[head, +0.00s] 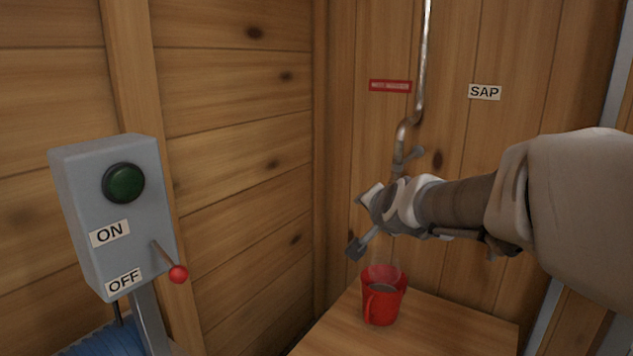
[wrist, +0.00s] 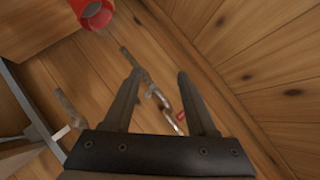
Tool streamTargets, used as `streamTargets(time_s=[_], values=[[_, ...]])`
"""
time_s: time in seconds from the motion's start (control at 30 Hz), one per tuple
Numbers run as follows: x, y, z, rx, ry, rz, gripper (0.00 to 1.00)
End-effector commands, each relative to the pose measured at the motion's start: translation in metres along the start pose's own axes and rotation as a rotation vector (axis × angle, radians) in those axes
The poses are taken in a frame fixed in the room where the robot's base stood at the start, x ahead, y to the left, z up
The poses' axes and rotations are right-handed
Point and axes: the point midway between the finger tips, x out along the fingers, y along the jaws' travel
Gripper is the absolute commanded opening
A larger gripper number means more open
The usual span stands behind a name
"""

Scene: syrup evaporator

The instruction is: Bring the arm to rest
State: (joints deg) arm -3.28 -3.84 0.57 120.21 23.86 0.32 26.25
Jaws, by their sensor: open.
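My gripper (head: 362,222) is in front of the back wall in the head view, above and slightly left of a red mug. Its two fingers are apart with nothing between them, as the wrist view (wrist: 159,74) also shows. The red mug (head: 381,308) stands upright on a wooden table and holds some liquid. Faint pale lines rise above its rim; I cannot tell whether they are steam or a stream. The mug shows at the top edge of the wrist view (wrist: 95,14), apart from the fingers.
A metal pipe (head: 424,60) with a tap handle (head: 412,157) runs down the wall behind my gripper. A SAP label (head: 485,92) and a red sign (head: 390,86) are nearby. A grey ON/OFF box (head: 75,200) with a red-knobbed lever (head: 178,274) stands left. The table (head: 450,325) is otherwise clear.

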Motion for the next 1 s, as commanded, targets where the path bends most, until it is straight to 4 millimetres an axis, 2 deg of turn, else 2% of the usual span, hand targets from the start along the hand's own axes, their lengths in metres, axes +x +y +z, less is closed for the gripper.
streamTargets(time_s=[0.03,0.17,0.4,0.7,1.0], values=[[-0.021,0.005,0.007,-0.06,-0.036,0.012,0.57],[-0.068,0.027,0.032,-0.231,-0.145,0.062,0.57],[-0.154,0.089,0.078,-0.53,-0.34,0.174,0.57],[-0.238,0.169,0.121,-0.798,-0.542,0.313,0.57],[-0.271,0.118,0.079,-0.8,-0.551,0.316,0.57]])
